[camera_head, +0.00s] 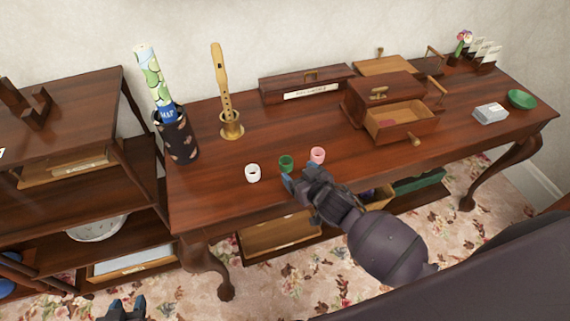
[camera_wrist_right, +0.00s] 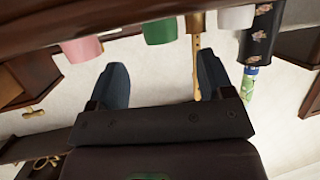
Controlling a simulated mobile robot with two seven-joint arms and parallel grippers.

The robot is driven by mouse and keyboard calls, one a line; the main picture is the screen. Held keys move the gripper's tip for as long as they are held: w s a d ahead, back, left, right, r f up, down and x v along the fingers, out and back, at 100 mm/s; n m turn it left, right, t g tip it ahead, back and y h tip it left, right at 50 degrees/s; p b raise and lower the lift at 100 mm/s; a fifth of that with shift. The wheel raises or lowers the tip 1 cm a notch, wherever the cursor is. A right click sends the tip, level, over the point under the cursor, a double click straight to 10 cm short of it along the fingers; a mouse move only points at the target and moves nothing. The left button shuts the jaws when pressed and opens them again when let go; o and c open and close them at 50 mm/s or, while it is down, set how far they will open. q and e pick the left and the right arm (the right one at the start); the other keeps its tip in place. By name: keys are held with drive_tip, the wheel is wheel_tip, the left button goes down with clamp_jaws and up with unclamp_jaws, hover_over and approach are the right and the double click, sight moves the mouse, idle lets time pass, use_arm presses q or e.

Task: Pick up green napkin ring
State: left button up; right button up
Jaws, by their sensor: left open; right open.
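The green napkin ring (camera_head: 286,163) stands on the wooden table near its front edge, between a white ring (camera_head: 252,173) and a pink ring (camera_head: 317,155). My right gripper (camera_head: 298,175) is open and empty, just in front of the green ring. In the right wrist view, which looks upside down, the green ring (camera_wrist_right: 160,32) shows beyond and between the open fingers (camera_wrist_right: 163,80), apart from both. The pink ring (camera_wrist_right: 82,49) and the white ring (camera_wrist_right: 236,17) lie to its sides. My left gripper (camera_head: 127,305) is open and low at the bottom left, away from the table.
On the table (camera_head: 290,128) stand a patterned holder with rolled maps (camera_head: 178,135), a recorder in a brass stand (camera_head: 231,126), a wooden box with an open drawer (camera_head: 400,118), a grey box (camera_head: 490,113) and a green bowl (camera_head: 522,99). Shelves (camera_head: 70,120) stand left.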

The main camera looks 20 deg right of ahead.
sight(288, 163)
drive_tip(key=shift+x, duration=2.95)
drive_tip(key=shift+r, duration=0.2)
drive_tip(key=c, duration=1)
